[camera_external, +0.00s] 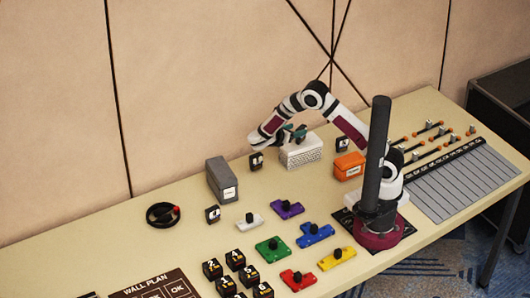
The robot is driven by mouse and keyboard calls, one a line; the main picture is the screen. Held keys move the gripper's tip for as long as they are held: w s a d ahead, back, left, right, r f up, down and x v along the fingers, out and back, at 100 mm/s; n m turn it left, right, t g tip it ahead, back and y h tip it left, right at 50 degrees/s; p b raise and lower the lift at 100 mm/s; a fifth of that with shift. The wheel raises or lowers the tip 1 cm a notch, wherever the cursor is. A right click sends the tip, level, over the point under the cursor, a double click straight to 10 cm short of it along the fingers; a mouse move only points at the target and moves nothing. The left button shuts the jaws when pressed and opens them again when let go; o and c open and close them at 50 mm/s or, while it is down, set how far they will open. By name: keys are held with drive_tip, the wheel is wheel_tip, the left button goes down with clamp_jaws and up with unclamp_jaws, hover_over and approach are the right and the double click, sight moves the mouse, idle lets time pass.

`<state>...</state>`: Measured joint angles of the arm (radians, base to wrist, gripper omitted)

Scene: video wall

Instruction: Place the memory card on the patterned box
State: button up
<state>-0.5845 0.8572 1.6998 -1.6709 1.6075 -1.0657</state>
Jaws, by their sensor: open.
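The patterned box (301,154) is whitish with a fine pattern and stands at the back of the table. Three small black pieces with white marks look like cards. One black piece (256,163) stands left of the patterned box, just below my gripper. Another black piece (212,215) is in front of the grey box, and a third black piece (342,144) is right of the patterned box. I cannot tell which is the memory card. My gripper (256,146) is open, pointing down-left; its fingertips are small, and contact with the black piece cannot be told.
A grey box (223,180) and an orange box (349,165) flank the patterned box. A black coil (163,215) lies at left. Coloured knobbed pieces (316,235) and black numbered blocks (235,260) fill the front.

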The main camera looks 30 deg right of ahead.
drive_tip(key=v, duration=1)
drive_tip(key=s+d+r+m+g+y, duration=0.4)
drive_tip(key=s+d+r+m+g, duration=0.15)
drive_tip(key=s+d+m, duration=0.45)
drive_tip(key=s+m+y, duration=1)
drive_tip(key=s+m, duration=0.7)
drive_tip(key=shift+a+f+m, duration=0.2)
drive_tip(key=shift+f+m, duration=0.05)
drive_tip(key=shift+m, duration=0.05)
drive_tip(key=shift+o, duration=0.3)
drive_tip(key=shift+a, duration=0.1)
